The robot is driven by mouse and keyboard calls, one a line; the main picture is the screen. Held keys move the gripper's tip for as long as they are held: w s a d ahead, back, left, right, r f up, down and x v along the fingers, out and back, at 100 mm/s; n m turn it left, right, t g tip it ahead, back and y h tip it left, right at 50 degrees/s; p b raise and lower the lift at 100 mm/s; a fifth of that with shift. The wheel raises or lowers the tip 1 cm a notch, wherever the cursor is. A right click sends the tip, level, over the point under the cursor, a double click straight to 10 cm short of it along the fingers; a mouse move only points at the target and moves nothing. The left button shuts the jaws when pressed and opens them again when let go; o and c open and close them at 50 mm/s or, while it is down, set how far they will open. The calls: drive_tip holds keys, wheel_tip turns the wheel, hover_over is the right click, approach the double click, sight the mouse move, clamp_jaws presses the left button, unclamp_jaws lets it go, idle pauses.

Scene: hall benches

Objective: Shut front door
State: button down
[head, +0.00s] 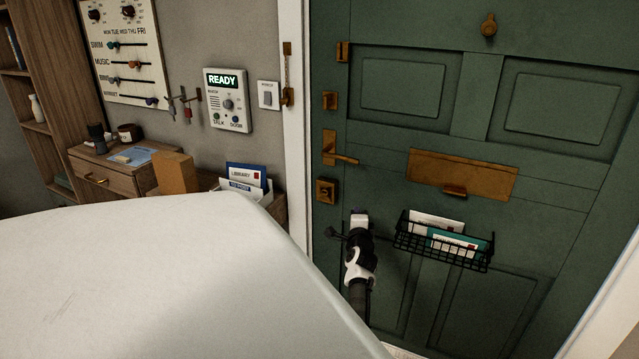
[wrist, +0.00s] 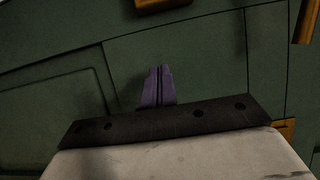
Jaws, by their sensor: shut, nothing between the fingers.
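The green front door (head: 470,130) fills the right of the head view. Its left edge lies along the white frame (head: 296,150); I cannot tell whether it sits fully flush. A brass lever handle (head: 340,150) is near that edge, with a brass lock plate (head: 326,191) below.
A wire basket (head: 443,245) with papers hangs on the door under a brass letter slot (head: 462,174). A door chain (head: 288,75) hangs on the frame. A wooden cabinet (head: 118,180), hooks with keys (head: 184,104) and an intercom panel (head: 228,101) are at the left.

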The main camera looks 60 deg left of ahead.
drive_tip(key=s+a+p, duration=0.1)
drive_tip(key=s, duration=0.8)
drive_tip(key=shift+s+a, duration=0.35)
drive_tip(key=shift+a, duration=0.05)
drive_tip(key=shift+f, duration=0.15)
